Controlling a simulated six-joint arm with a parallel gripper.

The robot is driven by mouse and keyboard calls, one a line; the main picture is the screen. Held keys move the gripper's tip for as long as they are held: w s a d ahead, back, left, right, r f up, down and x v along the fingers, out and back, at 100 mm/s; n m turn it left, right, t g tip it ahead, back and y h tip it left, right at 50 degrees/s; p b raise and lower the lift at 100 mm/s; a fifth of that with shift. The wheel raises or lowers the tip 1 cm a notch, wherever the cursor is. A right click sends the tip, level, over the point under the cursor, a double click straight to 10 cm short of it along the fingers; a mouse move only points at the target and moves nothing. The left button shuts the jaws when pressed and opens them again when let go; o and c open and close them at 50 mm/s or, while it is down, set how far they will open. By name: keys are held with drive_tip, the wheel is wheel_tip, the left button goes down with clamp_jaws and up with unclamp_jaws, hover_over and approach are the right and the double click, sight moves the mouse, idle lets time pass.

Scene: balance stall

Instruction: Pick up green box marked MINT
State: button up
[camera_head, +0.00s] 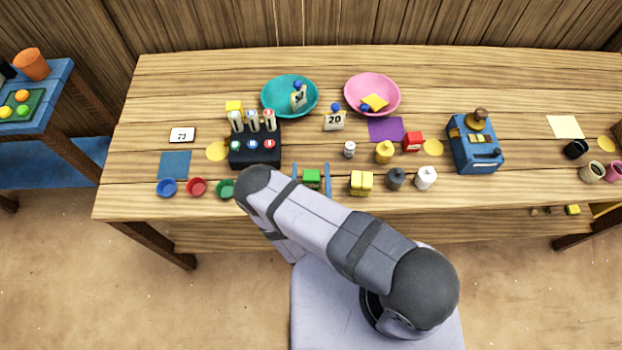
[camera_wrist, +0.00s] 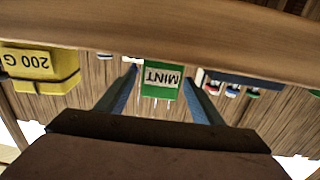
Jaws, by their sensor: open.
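The green box (camera_head: 312,181) stands on the wooden table near its front edge. In the wrist view its white label reads MINT upside down on the green box (camera_wrist: 160,90). My gripper (camera_head: 311,168) is open, with one blue finger on each side of the box. In the wrist view my gripper (camera_wrist: 160,70) shows a gap between each finger and the box. I cannot tell how far down the fingers reach beside it.
A yellow block (camera_head: 361,184), marked 200 G in the wrist view (camera_wrist: 40,64), stands close to the right. A black rack (camera_head: 255,151) is to the left, with a green cup (camera_head: 225,188) in front. Grey (camera_head: 396,179) and white (camera_head: 426,178) weights stand farther right.

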sight(311, 170)
drive_tip(key=shift+w+d+f, duration=0.1)
drive_tip(key=shift+w+d, duration=0.05)
drive_tip(key=shift+w, duration=1.6)
drive_tip(key=c, duration=1.2)
drive_tip(key=shift+r+b, duration=1.15)
drive_tip(key=shift+r, duration=3.85)
